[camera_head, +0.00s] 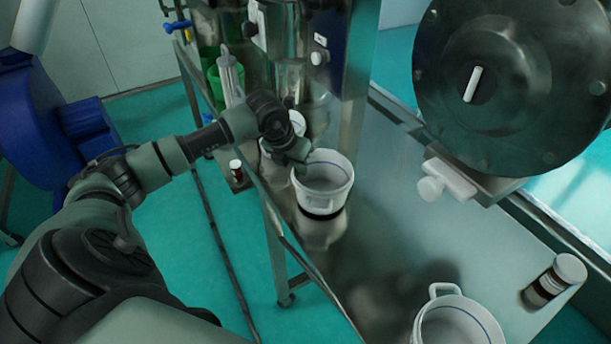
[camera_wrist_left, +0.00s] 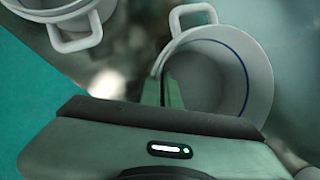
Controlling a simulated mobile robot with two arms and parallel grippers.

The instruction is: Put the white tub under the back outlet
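A white tub (camera_head: 323,188) with a blue line inside is over the metal table, near the middle of the head view. My left gripper (camera_head: 298,161) is at its left rim. In the left wrist view the fingers (camera_wrist_left: 170,92) are close together on the wall of this tub (camera_wrist_left: 222,70), so the gripper looks shut on it. A dark band lies under the tub; I cannot tell for sure whether it is clear of the table. The back outlet is not clearly visible. My right gripper is out of view.
A second white tub (camera_head: 458,325) stands at the front edge. Another white vessel (camera_head: 297,122) is behind my gripper. A large dark round machine part (camera_head: 500,80) overhangs the table. The table's middle (camera_head: 400,235) is mostly clear.

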